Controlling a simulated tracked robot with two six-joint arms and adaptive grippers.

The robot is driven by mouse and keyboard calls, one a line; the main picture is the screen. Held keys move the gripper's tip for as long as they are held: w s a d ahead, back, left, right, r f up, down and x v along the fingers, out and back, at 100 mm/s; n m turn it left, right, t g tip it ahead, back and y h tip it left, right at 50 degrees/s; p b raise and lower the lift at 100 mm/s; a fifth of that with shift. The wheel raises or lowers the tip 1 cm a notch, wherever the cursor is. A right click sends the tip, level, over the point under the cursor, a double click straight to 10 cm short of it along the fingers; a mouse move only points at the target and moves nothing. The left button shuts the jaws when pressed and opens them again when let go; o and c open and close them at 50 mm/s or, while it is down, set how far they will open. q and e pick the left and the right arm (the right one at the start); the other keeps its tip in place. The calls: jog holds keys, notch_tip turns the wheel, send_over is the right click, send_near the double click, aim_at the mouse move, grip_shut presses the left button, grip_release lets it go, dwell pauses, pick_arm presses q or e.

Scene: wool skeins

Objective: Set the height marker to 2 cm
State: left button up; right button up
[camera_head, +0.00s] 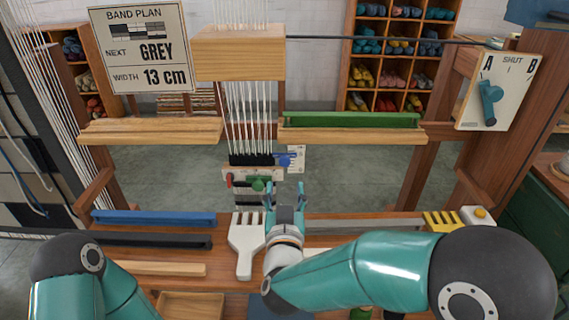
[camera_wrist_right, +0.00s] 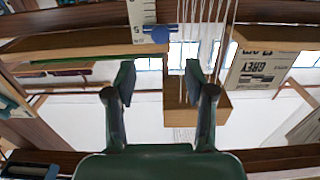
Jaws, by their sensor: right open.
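The height marker is a small blue slider (camera_head: 285,160) beside a white scale plate (camera_head: 298,154), at the lower end of the white warp threads. In the right wrist view the blue marker (camera_wrist_right: 160,34) shows against the scale (camera_wrist_right: 141,14), whose printed figures are partly readable, but I cannot tell its exact setting. My right gripper (camera_head: 285,190) is open and empty, a little below the marker in the head view. In the wrist view its fingers (camera_wrist_right: 158,78) are spread, with the marker beyond their tips. Only a link of my left arm shows; its gripper is out of view.
A green knob (camera_head: 257,184) and a red knob (camera_head: 229,180) are close left of the marker. A white comb (camera_head: 246,245) lies beside my right gripper. A blue bar (camera_head: 153,217) lies at left; an A/B shut-lever board (camera_head: 500,92) is at right.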

aim_at(285, 163)
jog(key=w, duration=1)
jog(key=shift+w, duration=0.15)
grip_shut()
